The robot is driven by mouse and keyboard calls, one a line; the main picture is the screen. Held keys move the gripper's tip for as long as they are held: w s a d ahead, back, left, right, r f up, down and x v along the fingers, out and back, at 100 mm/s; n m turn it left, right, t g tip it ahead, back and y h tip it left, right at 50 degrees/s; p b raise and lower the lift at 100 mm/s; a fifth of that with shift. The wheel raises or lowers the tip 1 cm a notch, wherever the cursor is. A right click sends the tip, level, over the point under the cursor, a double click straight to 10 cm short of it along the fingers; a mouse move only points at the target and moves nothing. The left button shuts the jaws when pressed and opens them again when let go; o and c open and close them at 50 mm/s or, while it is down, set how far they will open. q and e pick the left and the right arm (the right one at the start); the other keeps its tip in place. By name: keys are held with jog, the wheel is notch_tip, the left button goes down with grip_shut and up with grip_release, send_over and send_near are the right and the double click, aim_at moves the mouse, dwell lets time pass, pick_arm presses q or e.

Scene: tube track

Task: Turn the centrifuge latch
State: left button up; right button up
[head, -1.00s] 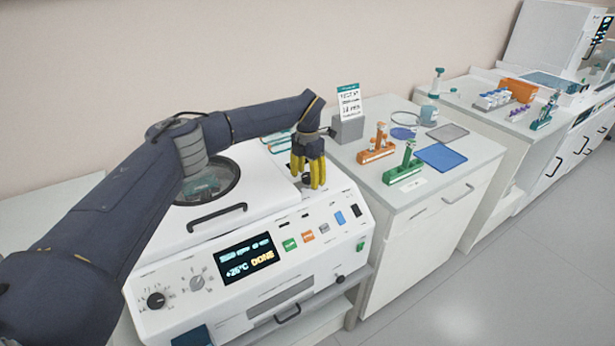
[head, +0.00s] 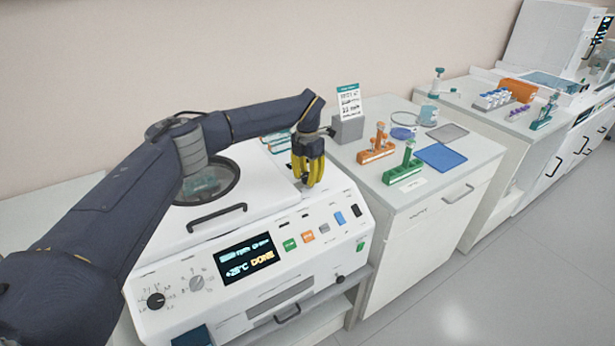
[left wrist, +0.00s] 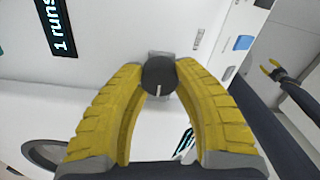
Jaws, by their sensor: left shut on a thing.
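The centrifuge (head: 290,285) is a white machine with a round window in its closed lid (head: 225,215) and a display showing DONE. The latch (left wrist: 158,75) is a dark round knob with a white mark, on the centrifuge's top at the right of the lid. My left gripper (head: 309,185) is on it from above, hiding it in the head view. In the left wrist view its yellow fingertips (left wrist: 158,70) close on both sides of the knob. My right gripper (left wrist: 271,68) shows small at the right of the left wrist view, fingers apart and empty.
A black lid handle (head: 217,215) lies left of my left gripper. To the right, a cabinet top holds an orange rack (head: 376,155), a green rack (head: 403,172), a blue mat (head: 441,157) and a sign in a grey stand (head: 347,130).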

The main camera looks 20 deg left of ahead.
pick_arm(q)
jog(key=n, duration=0.4)
jog(key=shift+s+n, duration=0.1)
jog(key=shift+n, duration=0.2)
jog(key=n, duration=0.4)
jog(key=shift+d, duration=0.1)
jog(key=n, duration=0.5)
jog(key=shift+f, duration=0.1)
jog(key=shift+d+n, duration=0.1)
jog(key=shift+n, duration=1.8)
jog(key=o, duration=1.3)
jog(key=shift+r, duration=4.05)
